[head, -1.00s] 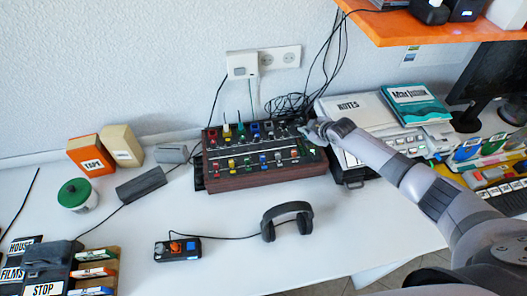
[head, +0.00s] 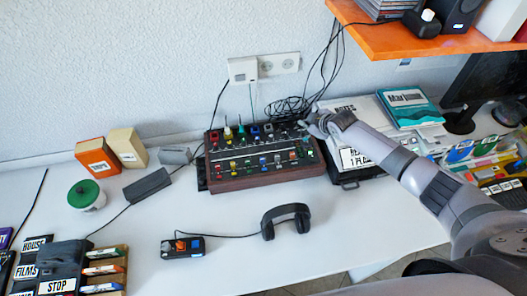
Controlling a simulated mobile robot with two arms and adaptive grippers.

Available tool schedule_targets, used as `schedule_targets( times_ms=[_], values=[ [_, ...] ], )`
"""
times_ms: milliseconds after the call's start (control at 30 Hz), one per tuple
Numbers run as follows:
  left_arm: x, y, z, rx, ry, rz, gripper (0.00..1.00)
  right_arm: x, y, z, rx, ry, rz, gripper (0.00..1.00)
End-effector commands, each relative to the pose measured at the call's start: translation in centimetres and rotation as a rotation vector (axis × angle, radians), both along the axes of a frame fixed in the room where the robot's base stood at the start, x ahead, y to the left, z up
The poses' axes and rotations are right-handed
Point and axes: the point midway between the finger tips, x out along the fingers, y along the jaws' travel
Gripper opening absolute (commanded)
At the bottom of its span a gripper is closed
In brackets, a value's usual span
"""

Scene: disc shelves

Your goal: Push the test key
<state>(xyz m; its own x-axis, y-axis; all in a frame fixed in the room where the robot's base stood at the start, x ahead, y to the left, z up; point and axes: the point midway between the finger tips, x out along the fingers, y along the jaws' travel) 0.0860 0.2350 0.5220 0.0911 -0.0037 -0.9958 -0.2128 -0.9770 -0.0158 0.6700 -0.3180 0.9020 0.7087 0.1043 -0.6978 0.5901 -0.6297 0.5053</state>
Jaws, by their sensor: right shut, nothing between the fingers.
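A control panel with a wooden body (head: 265,180) stands on the white desk against the wall. Its dark top carries several coloured keys, knobs and small levers; I cannot read which one is the test key. My right gripper (head: 308,123) is shut and empty. It is at the panel's back right corner, over or beside the top; I cannot tell whether it touches a key. The gripper hides part of that corner. My left gripper is not in view.
A paper stack (head: 362,110) and a black box with a label lie right of the panel, under my right arm. Headphones (head: 286,220) and a small control box (head: 183,247) lie in front. An orange shelf (head: 440,42) hangs at upper right.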

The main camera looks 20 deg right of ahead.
Motion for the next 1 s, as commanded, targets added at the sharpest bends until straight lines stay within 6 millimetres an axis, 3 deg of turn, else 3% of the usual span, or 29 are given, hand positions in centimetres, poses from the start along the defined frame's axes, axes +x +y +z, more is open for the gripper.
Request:
schedule_targets(
  times_ms=[133, 733, 1000],
  values=[
    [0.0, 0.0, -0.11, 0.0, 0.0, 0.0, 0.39, 0.03, -0.02, -0.06, -0.001, -0.001, 0.0, 0.0],
    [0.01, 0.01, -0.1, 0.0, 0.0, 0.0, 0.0, 0.06, -0.05, -0.01, -0.001, -0.002, 0.0, 0.0],
    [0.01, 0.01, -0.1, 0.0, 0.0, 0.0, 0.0, 0.06, -0.04, -0.02, -0.002, -0.002, 0.0, 0.0]
  ],
)
